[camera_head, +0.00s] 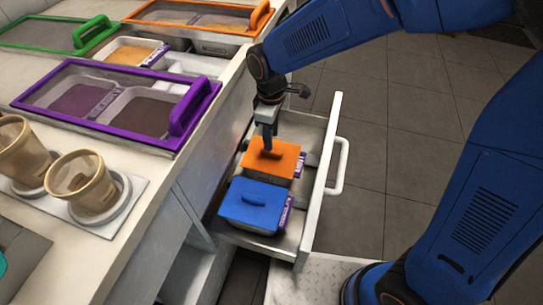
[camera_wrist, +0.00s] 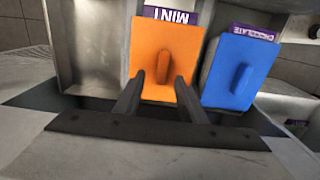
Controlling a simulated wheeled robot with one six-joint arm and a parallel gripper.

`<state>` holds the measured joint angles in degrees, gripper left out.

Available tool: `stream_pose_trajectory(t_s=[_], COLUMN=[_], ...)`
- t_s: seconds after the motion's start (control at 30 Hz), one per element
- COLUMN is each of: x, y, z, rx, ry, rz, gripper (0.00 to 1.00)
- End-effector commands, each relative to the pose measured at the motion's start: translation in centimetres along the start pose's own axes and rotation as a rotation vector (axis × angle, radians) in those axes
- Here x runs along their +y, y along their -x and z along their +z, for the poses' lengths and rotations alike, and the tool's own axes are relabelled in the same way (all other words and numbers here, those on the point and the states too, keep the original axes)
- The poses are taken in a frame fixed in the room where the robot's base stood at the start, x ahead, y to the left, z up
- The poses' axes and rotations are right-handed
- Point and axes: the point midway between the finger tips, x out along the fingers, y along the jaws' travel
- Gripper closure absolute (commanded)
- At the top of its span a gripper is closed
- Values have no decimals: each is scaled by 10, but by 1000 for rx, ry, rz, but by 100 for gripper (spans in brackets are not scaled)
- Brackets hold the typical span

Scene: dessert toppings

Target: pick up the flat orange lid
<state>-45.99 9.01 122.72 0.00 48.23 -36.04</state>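The flat orange lid (camera_head: 270,156) lies on a container with a purple label in the open drawer. In the wrist view the orange lid (camera_wrist: 165,50) has a raised orange handle in its middle, and the label behind it reads MINT. My gripper (camera_head: 268,143) is above the lid in the head view. In the wrist view my gripper (camera_wrist: 158,78) is open, its two dark fingers apart at the near part of the lid, on either side of the handle's line. Whether the fingertips touch the lid cannot be told.
A blue lid (camera_head: 254,204) on a container labelled CHOCOLATE sits close beside the orange one. The drawer's front wall (camera_head: 322,180) with its handle stands to the right. The counter has a purple-framed cover (camera_head: 67,118) and cups (camera_head: 88,184). The drawer's far end is bare.

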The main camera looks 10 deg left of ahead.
Motion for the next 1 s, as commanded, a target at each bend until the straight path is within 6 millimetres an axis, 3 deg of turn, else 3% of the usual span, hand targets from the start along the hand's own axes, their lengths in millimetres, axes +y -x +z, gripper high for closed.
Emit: stream_pose_trajectory(t_s=[0.4,0.7,0.73,0.87,0.9,1.0], x=[-5,-4,-4,-4,-4,-4], y=[-47,-52,-52,-51,-51,-51], z=[3,3,3,3,3,3], rx=[-2,0,0,-1,-1,0], ry=[0,0,0,0,0,0], rz=[-1,0,0,0,0,0], gripper=[62,62,65,96,100,100])
